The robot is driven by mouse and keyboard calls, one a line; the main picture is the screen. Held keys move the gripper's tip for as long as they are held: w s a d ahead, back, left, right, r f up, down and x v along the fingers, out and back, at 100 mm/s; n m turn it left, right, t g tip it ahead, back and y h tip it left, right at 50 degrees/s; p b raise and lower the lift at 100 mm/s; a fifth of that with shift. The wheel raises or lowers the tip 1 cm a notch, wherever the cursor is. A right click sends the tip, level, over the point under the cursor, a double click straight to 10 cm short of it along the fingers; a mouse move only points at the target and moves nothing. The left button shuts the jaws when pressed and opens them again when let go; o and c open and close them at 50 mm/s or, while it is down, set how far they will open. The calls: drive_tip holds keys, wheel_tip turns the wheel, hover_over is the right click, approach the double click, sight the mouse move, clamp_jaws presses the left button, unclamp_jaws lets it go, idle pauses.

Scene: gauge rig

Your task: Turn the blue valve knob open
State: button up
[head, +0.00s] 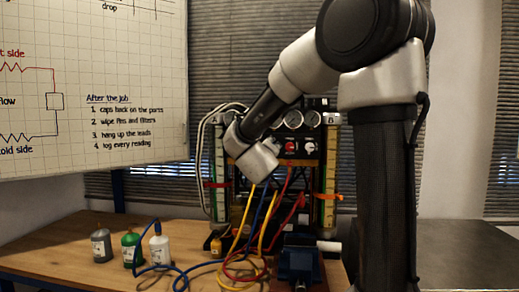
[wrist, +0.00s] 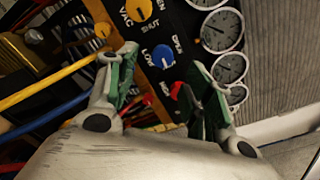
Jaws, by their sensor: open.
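The blue valve knob (wrist: 163,57) is on the dark panel in the wrist view, beside the labels LOW and OPEN. A pale mark shows on its face, but I cannot read its setting surely. My gripper (wrist: 163,72) is open and empty, with one finger to the left of the knob and one to the right in the picture. The knob appears beyond the fingertips, in the gap; I see no contact. In the head view my wrist is in front of the panel and hides the blue knob and my fingers.
A yellow knob (wrist: 137,9) labelled VAC and a red knob (wrist: 178,91) flank the blue one. Gauges (wrist: 222,30) line the panel. Yellow, blue and red hoses (head: 265,215) hang below. Bottles (head: 131,248) stand on the bench (head: 60,250) at left.

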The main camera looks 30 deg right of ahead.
drive_tip(key=shift+m, duration=0.3)
drive_tip(key=x, duration=0.8)
drive_tip(key=shift+s+d+r, duration=0.1)
drive_tip(key=shift+s, duration=0.05)
drive_tip(key=c, duration=1.1)
